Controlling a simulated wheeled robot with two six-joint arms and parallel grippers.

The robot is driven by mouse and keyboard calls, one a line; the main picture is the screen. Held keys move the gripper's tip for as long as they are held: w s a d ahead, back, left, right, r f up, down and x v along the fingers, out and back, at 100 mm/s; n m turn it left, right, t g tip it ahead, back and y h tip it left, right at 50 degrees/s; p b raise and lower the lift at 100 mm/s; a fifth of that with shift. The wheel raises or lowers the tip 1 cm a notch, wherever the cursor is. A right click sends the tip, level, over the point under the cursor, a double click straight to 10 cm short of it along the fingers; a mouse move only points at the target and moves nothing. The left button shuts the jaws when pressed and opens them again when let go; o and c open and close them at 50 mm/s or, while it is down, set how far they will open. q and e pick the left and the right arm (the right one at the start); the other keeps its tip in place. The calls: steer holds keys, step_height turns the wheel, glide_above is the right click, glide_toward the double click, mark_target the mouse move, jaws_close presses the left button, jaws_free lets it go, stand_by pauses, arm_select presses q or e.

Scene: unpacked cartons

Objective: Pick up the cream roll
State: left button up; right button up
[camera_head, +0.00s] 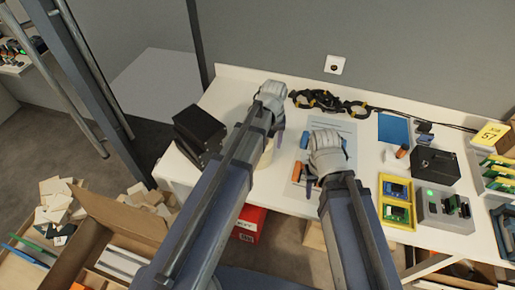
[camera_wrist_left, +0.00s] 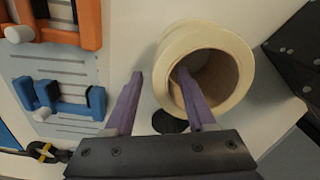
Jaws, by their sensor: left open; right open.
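The cream roll (camera_wrist_left: 232,40) stands on the white table in the left wrist view, with its round hole facing the camera. A small part of the cream roll (camera_head: 267,156) shows beside my left arm in the head view. My left gripper (camera_wrist_left: 160,74) is open at the roll. One finger lies over or inside the hole and the other is outside, with the roll's wall between them in the picture; contact is unclear. In the head view my left gripper (camera_head: 275,138) is mostly hidden by its arm. My right gripper (camera_head: 309,184) is open and empty over the table.
Orange and blue clamps (camera_wrist_left: 68,100) lie on a grey sheet next to the roll. A black box (camera_head: 200,130) stands at the table's left end. A yellow tray (camera_head: 397,222) and a grey device (camera_head: 444,212) stand to the right. Open cartons (camera_head: 110,225) are on the floor at left.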

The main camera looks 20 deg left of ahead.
arm_select(q)
jaws_close()
stand_by(0.3)
stand_by(0.4)
